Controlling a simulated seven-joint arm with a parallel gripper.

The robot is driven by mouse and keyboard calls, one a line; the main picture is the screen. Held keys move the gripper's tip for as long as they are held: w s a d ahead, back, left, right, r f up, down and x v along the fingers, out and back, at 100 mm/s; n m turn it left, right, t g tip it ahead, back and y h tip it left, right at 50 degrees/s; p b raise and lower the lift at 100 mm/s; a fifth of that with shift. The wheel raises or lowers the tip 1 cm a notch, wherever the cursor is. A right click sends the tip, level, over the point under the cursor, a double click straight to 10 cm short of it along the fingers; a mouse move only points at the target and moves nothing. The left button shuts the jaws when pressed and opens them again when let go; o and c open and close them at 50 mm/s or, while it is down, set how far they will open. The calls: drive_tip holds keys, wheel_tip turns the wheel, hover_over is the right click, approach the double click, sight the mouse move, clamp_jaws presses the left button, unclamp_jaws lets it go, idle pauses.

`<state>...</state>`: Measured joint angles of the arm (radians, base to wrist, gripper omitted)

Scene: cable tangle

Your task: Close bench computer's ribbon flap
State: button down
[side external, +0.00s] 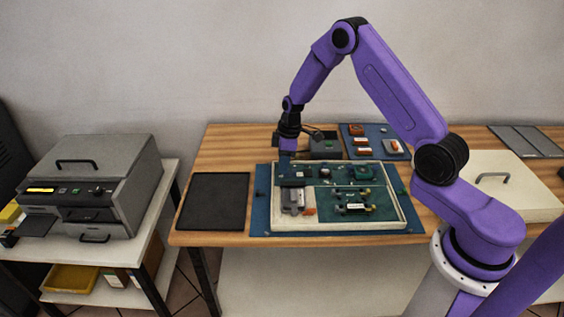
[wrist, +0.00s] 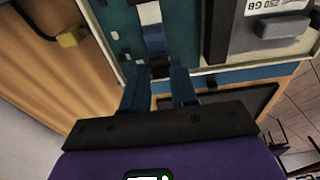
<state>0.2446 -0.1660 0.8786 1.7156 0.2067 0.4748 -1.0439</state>
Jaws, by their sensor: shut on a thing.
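The bench computer is an open pale-rimmed tray (side external: 403,212) with green boards on a blue mat. In the wrist view, a white and blue ribbon (wrist: 150,16) runs down to a small black flap (wrist: 160,68) near the tray's edge. My gripper (wrist: 161,74) has its two blue fingers either side of this flap and is shut on it. How far the flap is tilted I cannot tell. In the side view my gripper (side external: 287,160) reaches down at the tray's back left corner, and hides the flap there.
A grey drive (side external: 294,200) lies in the tray's front left; its label shows in the wrist view (wrist: 277,6). A black mat (side external: 213,200) lies left of the tray. A grey box (side external: 326,146) and a blue mat with small parts (side external: 374,153) stand behind. A grey machine (side external: 95,180) stands at far left.

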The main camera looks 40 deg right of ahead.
drive_tip(key=shift+s+d+t+y, duration=0.2)
drive_tip(key=shift+d+t+y, duration=0.05)
drive_tip(key=shift+t+y, duration=0.45)
idle(0.3)
drive_tip(key=c, duration=1)
unclamp_jaws()
drive_tip(key=shift+f, duration=0.1)
drive_tip(key=v, duration=1.7)
drive_tip(key=shift+r, duration=0.2)
